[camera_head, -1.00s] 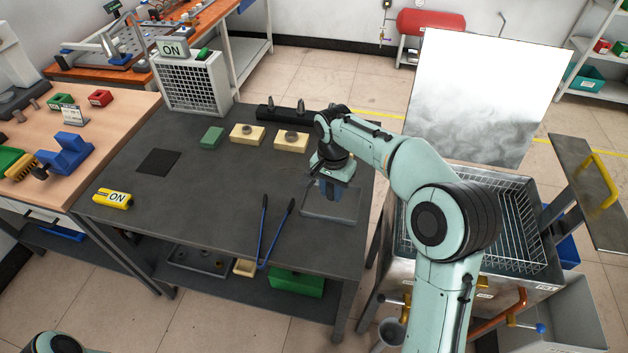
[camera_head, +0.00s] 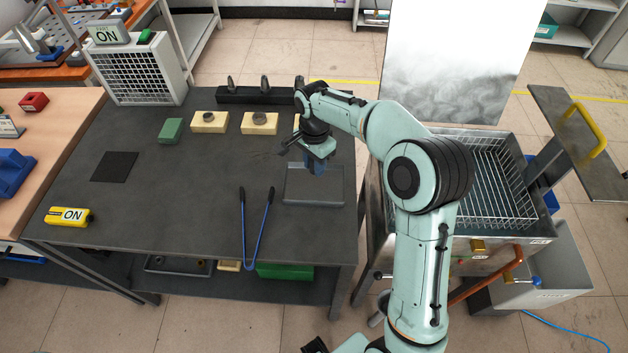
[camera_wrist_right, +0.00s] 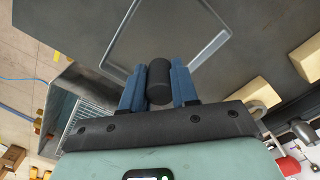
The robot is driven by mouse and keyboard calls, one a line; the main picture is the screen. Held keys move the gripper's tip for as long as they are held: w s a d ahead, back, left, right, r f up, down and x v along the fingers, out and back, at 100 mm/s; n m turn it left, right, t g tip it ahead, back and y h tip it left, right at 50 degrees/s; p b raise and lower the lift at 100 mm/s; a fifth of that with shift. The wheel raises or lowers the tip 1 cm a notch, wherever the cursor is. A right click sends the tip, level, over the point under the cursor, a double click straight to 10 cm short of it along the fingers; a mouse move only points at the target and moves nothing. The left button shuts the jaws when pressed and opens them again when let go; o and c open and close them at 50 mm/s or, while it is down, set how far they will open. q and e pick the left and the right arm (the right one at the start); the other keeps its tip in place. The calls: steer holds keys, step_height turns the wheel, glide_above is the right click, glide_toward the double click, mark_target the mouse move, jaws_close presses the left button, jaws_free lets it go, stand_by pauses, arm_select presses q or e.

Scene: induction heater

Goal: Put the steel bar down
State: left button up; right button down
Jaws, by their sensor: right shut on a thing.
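The steel bar (camera_wrist_right: 159,82) is a short dark cylinder. In the right wrist view it stands between the blue fingers of my right gripper (camera_head: 315,168), which is shut on it. In the head view the bar is hidden by the gripper. The gripper is above the back part of a shallow grey tray (camera_head: 313,197) near the right end of the dark table. I cannot tell whether the bar touches anything below. The tray's light rim also shows in the right wrist view (camera_wrist_right: 214,47). My left gripper is not in view.
Cream blocks (camera_head: 209,122), a green block (camera_head: 171,130) and a black rack (camera_head: 240,96) line the back. A tank with a wire basket (camera_head: 500,190) stands right. The table's middle is clear.

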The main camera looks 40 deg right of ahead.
mark_target(314, 186)
steer(key=shift+f, duration=3.45)
steer(key=shift+f+b, duration=0.15)
steer(key=shift+b, duration=0.15)
steer(key=c, duration=0.9)
jaws_free()
steer(key=shift+o, duration=0.2)
steer(key=shift+r, duration=0.25)
step_height(314, 186, up, 12)
steer(key=shift+f+p, duration=0.1)
steer(key=shift+p, duration=0.6)
